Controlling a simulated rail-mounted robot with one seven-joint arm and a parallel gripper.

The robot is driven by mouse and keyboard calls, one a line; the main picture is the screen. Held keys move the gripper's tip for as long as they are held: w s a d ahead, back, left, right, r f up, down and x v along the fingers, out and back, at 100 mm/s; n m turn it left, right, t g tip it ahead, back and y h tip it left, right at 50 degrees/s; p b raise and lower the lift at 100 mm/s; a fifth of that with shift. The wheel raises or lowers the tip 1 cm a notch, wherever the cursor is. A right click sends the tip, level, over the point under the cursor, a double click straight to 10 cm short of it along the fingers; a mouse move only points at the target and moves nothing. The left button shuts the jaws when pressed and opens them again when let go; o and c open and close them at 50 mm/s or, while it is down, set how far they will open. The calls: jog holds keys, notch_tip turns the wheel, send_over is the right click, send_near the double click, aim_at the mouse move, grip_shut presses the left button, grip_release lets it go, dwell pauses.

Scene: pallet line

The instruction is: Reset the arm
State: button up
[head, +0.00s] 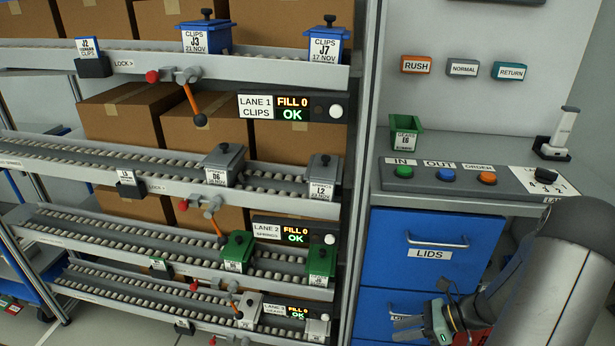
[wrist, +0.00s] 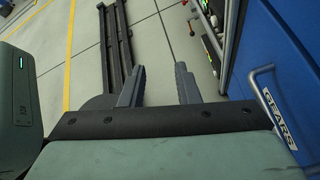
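My gripper (wrist: 160,88) points down over the bare floor in the wrist view, its two grey fingers spread apart with nothing between them. In the head view my gripper (head: 405,328) shows at the lower right, in front of the lower blue drawer (head: 375,305), with my arm coming in from the right edge. Whether it touches the drawer cannot be told.
The roller rack (head: 352,200) holds blue, grey, green and white bins on its lanes. A counter (head: 460,201) carries a green bin (head: 406,134), a button panel (head: 470,180) and a scanner-like stand (head: 556,140). The blue LIDS drawer (head: 400,263) is shut. Open floor (wrist: 150,40) lies below my gripper.

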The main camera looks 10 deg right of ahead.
jog(key=s+a+r+n+g+h+p, duration=0.1)
jog(key=s+a+r+n+h+p, duration=0.2)
jog(key=r+n, duration=0.5)
jog(key=s+a+r+n+g+h+p, duration=0.1)
jog(key=s+a+r+n+h+p, duration=0.3)
jog(key=r, duration=1.1)
jog(key=s+a+r+n+g+h+p, duration=0.1)
jog(key=s+a+r+n+h+p, duration=0.2)
jog(key=a+r+n+p, duration=0.6)
notch_tip(320, 180, up, 3)
jog(key=s+a+n, duration=0.2)
jog(key=n, duration=0.3)
jog(key=shift+s+h, duration=0.2)
jog(key=shift+h, duration=0.1)
